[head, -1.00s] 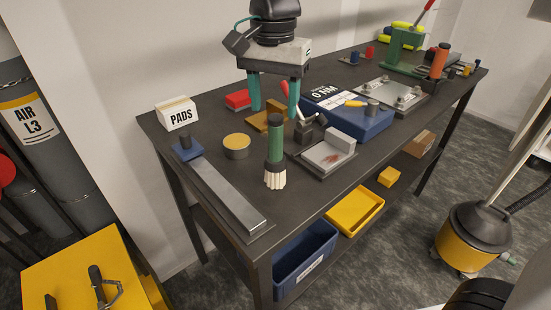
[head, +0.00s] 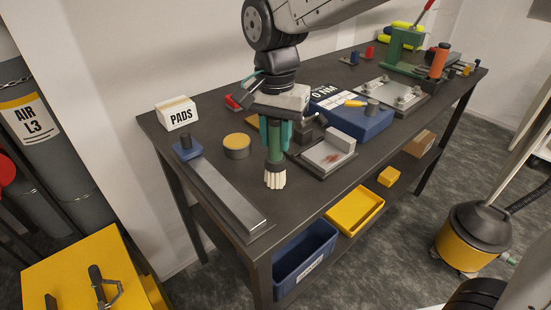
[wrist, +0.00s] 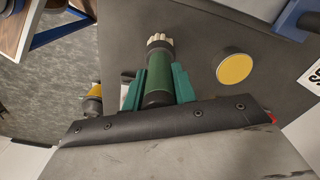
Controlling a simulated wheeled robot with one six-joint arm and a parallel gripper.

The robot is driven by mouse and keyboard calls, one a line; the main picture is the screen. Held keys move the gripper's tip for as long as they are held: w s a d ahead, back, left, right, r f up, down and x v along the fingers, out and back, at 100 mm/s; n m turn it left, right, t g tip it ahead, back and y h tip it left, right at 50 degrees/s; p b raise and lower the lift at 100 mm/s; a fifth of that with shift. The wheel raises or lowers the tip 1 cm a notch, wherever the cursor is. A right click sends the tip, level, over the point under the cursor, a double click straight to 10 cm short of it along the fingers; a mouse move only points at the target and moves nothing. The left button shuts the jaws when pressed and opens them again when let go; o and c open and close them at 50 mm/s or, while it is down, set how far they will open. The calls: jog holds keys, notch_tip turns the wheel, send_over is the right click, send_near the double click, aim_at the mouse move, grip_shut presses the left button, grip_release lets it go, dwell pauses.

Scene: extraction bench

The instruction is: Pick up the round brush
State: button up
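The round brush (head: 275,175) stands upright on the dark bench, bristles down, with a green handle, a dark collar and pale bristles. My gripper (head: 275,140) is above it, its two teal fingers on either side of the handle. In the wrist view the brush (wrist: 158,75) lies between the fingers, and both finger pads appear to touch the green handle. My gripper looks shut on the handle. The bristles appear to rest on the bench.
A steel bar (head: 225,190) lies left of the brush, with a round yellow-topped tin (head: 236,147) behind it. A metal plate with a block (head: 328,155) sits close on the right. A blue case (head: 370,122) and a PADS box (head: 177,114) stand farther off. The bench's front edge is near.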

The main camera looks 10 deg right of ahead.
jog(key=c, duration=0.3)
jog(key=shift+r, duration=0.1)
